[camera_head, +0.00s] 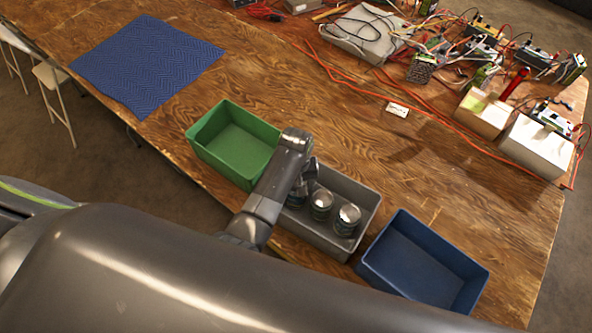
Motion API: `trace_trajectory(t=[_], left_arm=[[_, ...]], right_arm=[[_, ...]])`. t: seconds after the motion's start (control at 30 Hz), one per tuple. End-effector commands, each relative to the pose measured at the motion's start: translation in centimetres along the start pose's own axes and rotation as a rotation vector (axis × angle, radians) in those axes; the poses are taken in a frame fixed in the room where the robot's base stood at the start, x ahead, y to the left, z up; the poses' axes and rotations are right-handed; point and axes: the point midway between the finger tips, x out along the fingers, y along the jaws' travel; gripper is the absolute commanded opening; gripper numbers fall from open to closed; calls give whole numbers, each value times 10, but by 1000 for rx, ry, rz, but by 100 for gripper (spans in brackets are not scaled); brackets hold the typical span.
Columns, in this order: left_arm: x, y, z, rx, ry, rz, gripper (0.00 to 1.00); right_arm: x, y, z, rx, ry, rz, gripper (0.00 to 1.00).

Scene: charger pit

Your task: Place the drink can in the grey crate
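The grey crate (365,197) stands near the table's front edge, between a green and a blue crate. Two cans with silver tops, one (321,204) left of the other (347,219), stand upright in it. Part of a third can-like thing (295,201) shows at the crate's left end, just under my gripper; I cannot tell which is the drink can. My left gripper (303,190) points down over the left end of the grey crate. Its fingers are mostly hidden, and I cannot tell whether they hold anything. My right gripper is not in view.
The green crate (212,119) and the blue crate (393,222) look empty. A blue mat (147,65) lies at the back left. Cables, electronics and a white box (537,146) fill the far right. The wooden table (280,75) is clear behind the crates.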

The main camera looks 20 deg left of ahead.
Motion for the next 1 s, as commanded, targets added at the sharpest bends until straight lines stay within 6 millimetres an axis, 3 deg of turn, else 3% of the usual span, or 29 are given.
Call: trace_trajectory(t=[0.2,0.4,1.0], left_arm=[[-39,0,0,0,4,2,68],[-64,0,0,1,2,1,68],[-72,0,0,1,-1,0,68]], right_arm=[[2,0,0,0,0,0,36],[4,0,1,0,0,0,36],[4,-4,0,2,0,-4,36]])
